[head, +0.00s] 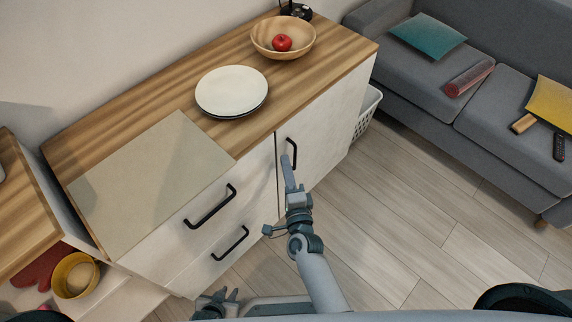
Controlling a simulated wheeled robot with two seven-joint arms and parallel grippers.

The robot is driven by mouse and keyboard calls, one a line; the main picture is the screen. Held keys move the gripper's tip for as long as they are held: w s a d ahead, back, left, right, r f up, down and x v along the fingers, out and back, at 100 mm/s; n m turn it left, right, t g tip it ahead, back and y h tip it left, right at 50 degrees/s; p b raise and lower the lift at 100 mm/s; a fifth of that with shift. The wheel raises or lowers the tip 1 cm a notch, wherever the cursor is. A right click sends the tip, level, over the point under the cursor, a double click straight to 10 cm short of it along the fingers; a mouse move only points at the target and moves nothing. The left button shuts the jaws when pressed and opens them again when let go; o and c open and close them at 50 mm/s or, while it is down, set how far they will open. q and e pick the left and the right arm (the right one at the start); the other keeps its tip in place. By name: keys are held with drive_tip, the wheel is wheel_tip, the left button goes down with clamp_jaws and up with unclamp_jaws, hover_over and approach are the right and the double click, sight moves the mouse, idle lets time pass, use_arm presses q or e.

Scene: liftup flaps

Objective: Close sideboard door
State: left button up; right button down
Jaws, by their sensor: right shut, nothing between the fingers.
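The sideboard (130,115) has a wooden top and white fronts. Its door (325,120) is on the right, with a black upright handle (295,153) near its left edge. The door looks almost flush with the front; a thin dark line runs down its left edge, and I cannot tell whether it is fully shut. My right gripper (286,160) is shut and empty, its tips at the door's left edge beside the handle. I cannot tell whether they touch. My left gripper (222,295) is low at the bottom edge, open and empty, away from the door.
Drawers with black handles (210,207) are left of the door. Plates (232,91) and a wooden bowl (267,42) with a red apple stand on top. A white basket (368,110) is beyond the door and a grey sofa (490,120) at right. The floor between is clear.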

idle(0.4)
